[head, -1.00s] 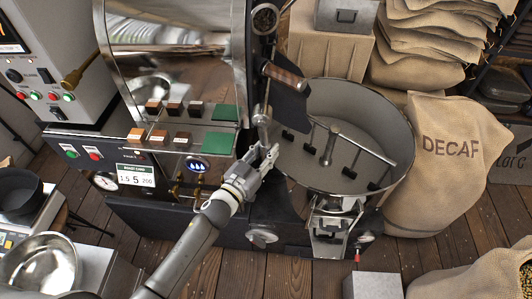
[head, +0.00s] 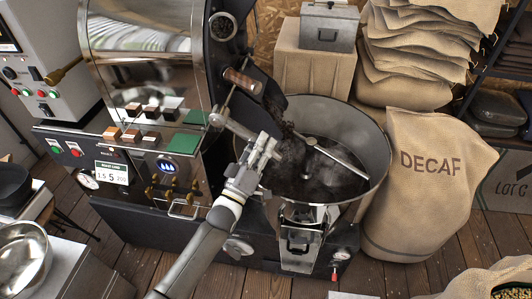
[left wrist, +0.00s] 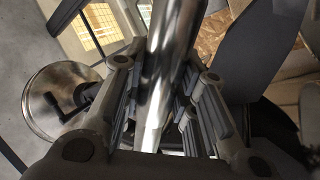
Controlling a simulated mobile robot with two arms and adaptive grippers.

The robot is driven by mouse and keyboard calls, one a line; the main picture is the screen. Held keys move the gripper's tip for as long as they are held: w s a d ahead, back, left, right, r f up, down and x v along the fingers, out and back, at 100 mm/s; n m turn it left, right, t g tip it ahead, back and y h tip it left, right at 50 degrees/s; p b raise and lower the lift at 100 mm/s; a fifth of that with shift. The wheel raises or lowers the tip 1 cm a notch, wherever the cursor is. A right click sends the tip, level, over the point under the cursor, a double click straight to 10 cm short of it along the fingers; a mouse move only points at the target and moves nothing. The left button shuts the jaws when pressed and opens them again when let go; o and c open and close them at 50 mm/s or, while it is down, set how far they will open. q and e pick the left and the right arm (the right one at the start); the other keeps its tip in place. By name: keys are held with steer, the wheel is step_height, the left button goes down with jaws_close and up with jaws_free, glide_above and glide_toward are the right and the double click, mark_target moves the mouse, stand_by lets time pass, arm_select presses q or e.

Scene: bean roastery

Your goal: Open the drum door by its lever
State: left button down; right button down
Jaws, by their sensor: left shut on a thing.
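The drum door's lever (head: 233,126) is a bright metal bar on the roaster's front face, left of the round cooling bin. My left gripper (head: 265,147) is shut on it, near its right end. In the left wrist view, the shiny lever bar (left wrist: 168,70) runs between the two ribbed fingers of my left gripper (left wrist: 155,125). Dark beans (head: 290,155) fall from the roaster's front into the bin. The door itself is hard to make out behind the dark chute and beans. My right gripper is not in view.
The cooling bin (head: 374,130) with its stirring arm (head: 336,158) stands just right of my left gripper. A wooden-handled part (head: 242,80) sticks out above the lever. A DECAF sack (head: 425,200) stands at the right. The plank floor in front is partly clear.

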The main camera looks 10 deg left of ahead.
arm_select(q)
steer(key=r+n, duration=0.1)
steer(key=d+r+n+t+y, duration=0.1)
steer(key=n, duration=0.1)
steer(key=d+r+n+y, duration=0.1)
steer(key=n, duration=0.1)
steer(key=shift+r+t, duration=0.25)
steer(key=shift+t, duration=0.05)
steer(key=shift+d+r+n+y, duration=0.3)
steer(key=shift+r+n+y, duration=0.4)
steer(key=shift+n+y, duration=0.15)
steer(key=shift+d+r+n+y, duration=0.1)
steer(key=shift+r+n+y, duration=0.3)
steer(key=shift+n, duration=0.35)
steer(key=shift+r+n, duration=0.4)
steer(key=shift+n, duration=0.1)
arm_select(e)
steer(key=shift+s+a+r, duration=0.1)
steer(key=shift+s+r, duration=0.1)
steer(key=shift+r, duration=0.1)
arm_select(q)
steer(key=shift+r+t+y, duration=0.15)
steer(key=shift+t+y, duration=0.15)
steer(key=shift+y, duration=0.05)
steer(key=c, duration=1.1)
jaws_free()
steer(key=shift+c, duration=0.2)
